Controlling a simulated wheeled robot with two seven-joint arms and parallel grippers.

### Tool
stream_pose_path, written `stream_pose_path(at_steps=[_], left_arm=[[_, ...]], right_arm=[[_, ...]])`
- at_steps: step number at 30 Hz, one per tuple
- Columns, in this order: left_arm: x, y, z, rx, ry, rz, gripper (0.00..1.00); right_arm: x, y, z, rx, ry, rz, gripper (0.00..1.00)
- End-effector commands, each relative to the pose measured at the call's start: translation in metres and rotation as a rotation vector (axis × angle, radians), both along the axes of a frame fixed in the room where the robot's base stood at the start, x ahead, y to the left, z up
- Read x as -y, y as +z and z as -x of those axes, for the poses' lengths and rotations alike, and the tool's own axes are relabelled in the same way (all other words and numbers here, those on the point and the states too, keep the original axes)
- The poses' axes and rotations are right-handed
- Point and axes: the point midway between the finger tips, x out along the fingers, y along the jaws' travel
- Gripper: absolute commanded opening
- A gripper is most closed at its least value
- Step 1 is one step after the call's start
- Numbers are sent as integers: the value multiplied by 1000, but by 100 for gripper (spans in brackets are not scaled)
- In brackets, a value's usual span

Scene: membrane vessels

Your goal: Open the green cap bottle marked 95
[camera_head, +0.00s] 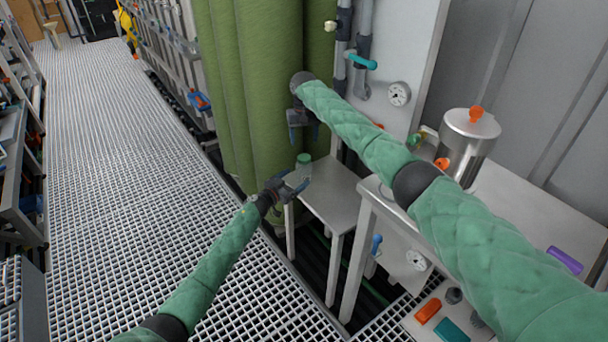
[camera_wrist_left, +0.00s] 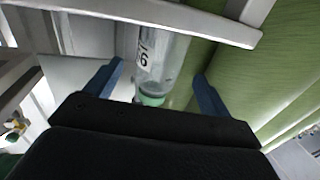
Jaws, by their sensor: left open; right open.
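The green-capped bottle (camera_head: 304,164) stands on a small grey table (camera_head: 333,196) beside the green columns. In the left wrist view the clear bottle (camera_wrist_left: 165,62) appears upside down, with its green cap (camera_wrist_left: 151,99) low and a white label whose digits are only partly legible. My left gripper (camera_head: 293,187) is open beside the bottle at the table's edge; in its wrist view the blue fingers (camera_wrist_left: 158,72) stand on either side of the bottle, without visible contact. My right gripper (camera_head: 302,126) is open and empty, pointing down above the bottle.
Tall green columns (camera_head: 255,80) stand close behind the table. A larger table at right holds a metal vessel (camera_head: 468,145) with orange knobs. A gauge panel (camera_head: 399,94) stands behind the right arm. The grated walkway (camera_head: 110,180) at left is clear.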

Motion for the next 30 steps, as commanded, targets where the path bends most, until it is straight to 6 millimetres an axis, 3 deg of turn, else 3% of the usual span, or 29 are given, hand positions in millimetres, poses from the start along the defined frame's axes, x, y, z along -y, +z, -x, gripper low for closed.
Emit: stream_pose_path(at_steps=[12,25,30], left_arm=[[31,0,-36,0,2,0,82],[36,0,-40,1,1,-1,82],[35,0,-40,1,1,-1,51]], right_arm=[[0,0,0,0,0,0,63],[0,0,0,0,0,0,63],[0,0,0,0,0,0,63]])
